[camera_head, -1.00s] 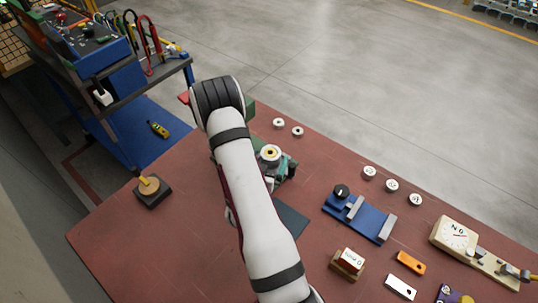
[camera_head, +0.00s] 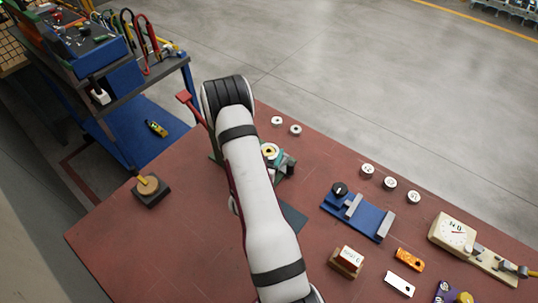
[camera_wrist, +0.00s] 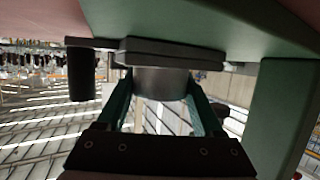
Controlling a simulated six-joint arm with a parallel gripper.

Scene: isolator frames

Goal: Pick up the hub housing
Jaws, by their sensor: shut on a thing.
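In the wrist view my gripper (camera_wrist: 163,105) has its two teal fingers on either side of a short grey cylinder (camera_wrist: 160,83), which I take as the hub housing. It is shut on it. The cylinder's far end meets or nearly meets a dark flat plate (camera_wrist: 172,55) on a green frame (camera_wrist: 200,22); whether they touch cannot be told.
A green stand with a red lever (camera_head: 191,108) is close beside my arm. A blue fixture (camera_head: 368,222) and several white discs lie farther right. A black block with a wooden knob (camera_head: 151,190) stands left.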

